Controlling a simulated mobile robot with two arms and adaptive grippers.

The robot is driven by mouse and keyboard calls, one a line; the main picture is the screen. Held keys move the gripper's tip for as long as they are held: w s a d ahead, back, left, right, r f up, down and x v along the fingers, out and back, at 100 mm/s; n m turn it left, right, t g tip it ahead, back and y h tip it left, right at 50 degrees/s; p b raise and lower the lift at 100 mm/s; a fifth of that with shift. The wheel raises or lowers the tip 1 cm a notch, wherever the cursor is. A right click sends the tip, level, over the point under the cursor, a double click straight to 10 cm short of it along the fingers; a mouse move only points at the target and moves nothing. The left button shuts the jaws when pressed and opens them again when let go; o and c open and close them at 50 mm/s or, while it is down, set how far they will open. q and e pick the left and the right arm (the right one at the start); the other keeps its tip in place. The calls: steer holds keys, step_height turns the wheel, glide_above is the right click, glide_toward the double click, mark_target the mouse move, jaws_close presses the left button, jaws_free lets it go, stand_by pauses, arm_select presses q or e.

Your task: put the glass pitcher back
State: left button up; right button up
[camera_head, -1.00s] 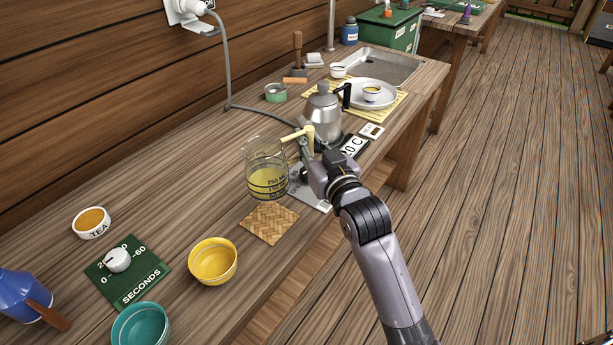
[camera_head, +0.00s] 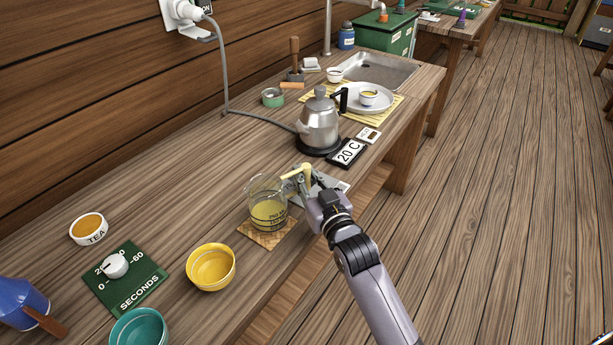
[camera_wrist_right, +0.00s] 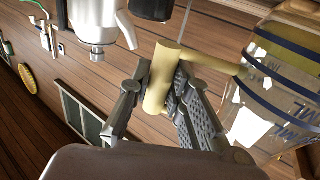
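The glass pitcher (camera_head: 268,213) holds yellow liquid and has a pale yellow handle. In the head view it is upright over the woven square mat (camera_head: 266,238); I cannot tell whether its base touches the mat. My right gripper (camera_head: 299,182) is shut on the handle from the right. In the right wrist view, the handle (camera_wrist_right: 161,78) lies between my fingers (camera_wrist_right: 160,105), and the pitcher's glass (camera_wrist_right: 275,85) with dark blue markings is at the right. My left gripper is not in view.
A yellow bowl (camera_head: 211,267) stands just left of the mat. The metal kettle (camera_head: 319,120) stands behind, near the 20 C display (camera_head: 347,152). A grey plate lies partly hidden behind my gripper. The table's front edge is close to the mat.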

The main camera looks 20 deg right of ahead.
steer(key=o, duration=0.4)
steer(key=shift+f+b, duration=0.2)
steer(key=shift+b, duration=0.2)
steer(key=shift+s, duration=0.3)
steer(key=s, duration=0.5)
steer(key=s+d+b, duration=0.1)
steer(key=s, duration=0.5)
steer(key=s+b, duration=0.1)
steer(key=s, duration=0.4)
steer(key=shift+s+d+r, duration=0.2)
steer(key=shift+s+d, duration=0.05)
steer(key=shift+s, duration=0.15)
